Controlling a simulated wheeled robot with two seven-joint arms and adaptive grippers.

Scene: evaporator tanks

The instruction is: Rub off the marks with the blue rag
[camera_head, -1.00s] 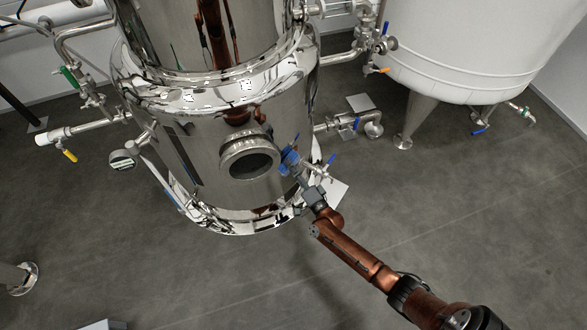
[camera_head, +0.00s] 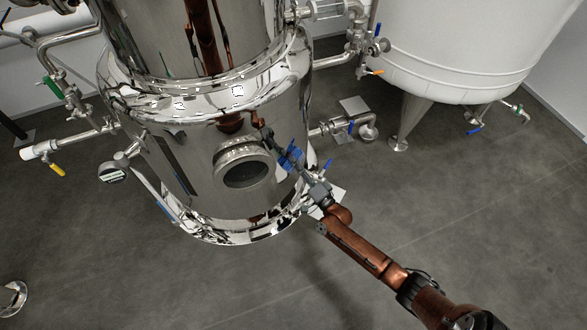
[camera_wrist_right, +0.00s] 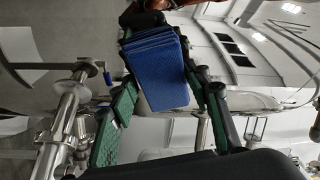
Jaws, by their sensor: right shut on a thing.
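My right gripper (camera_head: 298,165) is shut on the blue rag (camera_head: 290,156), at the polished steel tank's right side. In the right wrist view the blue rag (camera_wrist_right: 157,72) is a folded stack between the green-padded fingers. The tank (camera_head: 195,165) is tall and mirror-like, with a round porthole (camera_head: 245,172) just left of the gripper. Whether the rag touches the tank wall I cannot tell. No marks can be told apart from the dark and copper-coloured reflections on the steel. My left gripper is not in view.
A pipe and valve with a blue handle (camera_head: 338,126) stand just right of the gripper. A large white tank (camera_head: 455,50) stands at the upper right. Pipes and a yellow-handled valve (camera_head: 57,169) lie left of the steel tank. The grey floor (camera_head: 470,220) at the right is open.

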